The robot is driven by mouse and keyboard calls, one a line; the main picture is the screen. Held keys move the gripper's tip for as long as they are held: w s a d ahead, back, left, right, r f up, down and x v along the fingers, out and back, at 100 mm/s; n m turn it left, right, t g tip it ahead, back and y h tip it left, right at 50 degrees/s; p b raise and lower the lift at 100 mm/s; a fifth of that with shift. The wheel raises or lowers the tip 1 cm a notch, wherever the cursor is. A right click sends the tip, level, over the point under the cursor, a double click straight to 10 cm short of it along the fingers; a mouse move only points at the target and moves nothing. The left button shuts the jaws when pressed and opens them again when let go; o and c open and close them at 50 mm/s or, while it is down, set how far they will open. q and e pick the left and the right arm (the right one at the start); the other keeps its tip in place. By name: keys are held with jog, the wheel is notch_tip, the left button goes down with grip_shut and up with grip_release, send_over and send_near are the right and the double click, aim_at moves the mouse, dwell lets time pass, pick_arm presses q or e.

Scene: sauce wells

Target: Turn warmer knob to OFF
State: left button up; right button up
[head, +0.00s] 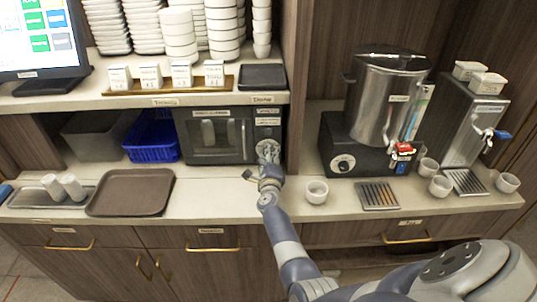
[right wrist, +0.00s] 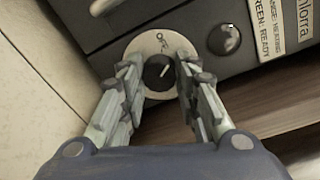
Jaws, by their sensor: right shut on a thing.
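The dark warmer (head: 215,138) with a front door stands under the counter shelf. Its round black knob (right wrist: 158,72) sits on a pale dial plate (right wrist: 135,50) in the right wrist view. My right gripper (right wrist: 157,84) is shut on the knob, one finger on each side. In the head view my right gripper (head: 268,153) hides the knob at the warmer's lower right. My left gripper is not in view.
A domed indicator (right wrist: 224,39) and a heating/ready label (right wrist: 275,38) are beside the dial. A blue basket (head: 152,141) stands left of the warmer. A white cup (head: 316,192) and a steel urn (head: 388,100) are to the right. A brown tray (head: 130,192) lies front left.

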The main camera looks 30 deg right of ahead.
jog(key=n, duration=0.4)
jog(key=shift+f+n+p, duration=0.1)
jog(key=shift+n+p, duration=0.2)
jog(key=shift+p, duration=0.1)
jog(key=shift+n, duration=0.3)
jog(key=o, duration=1.1)
